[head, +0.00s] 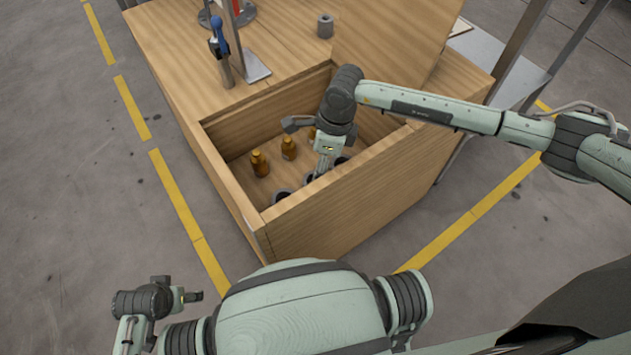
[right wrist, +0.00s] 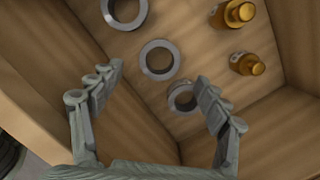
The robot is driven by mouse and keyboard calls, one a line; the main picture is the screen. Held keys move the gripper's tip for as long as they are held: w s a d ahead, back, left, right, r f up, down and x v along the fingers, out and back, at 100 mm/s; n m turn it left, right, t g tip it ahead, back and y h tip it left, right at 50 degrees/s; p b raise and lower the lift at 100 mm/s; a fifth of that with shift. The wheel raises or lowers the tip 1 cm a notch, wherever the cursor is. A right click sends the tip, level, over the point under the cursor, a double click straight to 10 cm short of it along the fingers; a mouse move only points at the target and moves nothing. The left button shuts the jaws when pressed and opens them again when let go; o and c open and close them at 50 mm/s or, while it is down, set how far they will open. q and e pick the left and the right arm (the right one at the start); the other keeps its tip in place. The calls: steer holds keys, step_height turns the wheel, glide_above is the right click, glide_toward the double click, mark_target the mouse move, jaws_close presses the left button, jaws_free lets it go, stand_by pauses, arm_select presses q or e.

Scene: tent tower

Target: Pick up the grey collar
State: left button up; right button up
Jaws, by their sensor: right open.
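Three grey collars lie in a row on the floor of a wooden bin (head: 340,202). In the right wrist view they are the upper collar (right wrist: 125,27), the middle collar (right wrist: 160,77) and the lower collar (right wrist: 171,99), which a finger partly covers. In the head view, a collar (head: 281,188) shows near the front wall; the others are partly hidden by my arm and gripper. My right gripper (right wrist: 160,78) is open and empty above the collars, its fingers spread to either side of the middle and lower ones. My left gripper (head: 190,296) is outside the bin at lower left, its jaws too small to judge.
Amber bottles (head: 259,163) stand in the bin beside the collars; two also show in the right wrist view (right wrist: 247,64). The bin walls surround my right gripper. A grey cylinder (head: 325,27) and a blue-topped tool (head: 219,45) stand on the table behind.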

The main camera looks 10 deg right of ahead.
steer(key=f, duration=0.6)
steer(key=shift+w+a, duration=0.15)
steer(key=shift+a, duration=0.25)
steer(key=c, duration=1.2)
steer(key=shift+c, duration=0.2)
steer(key=shift+r, duration=0.15)
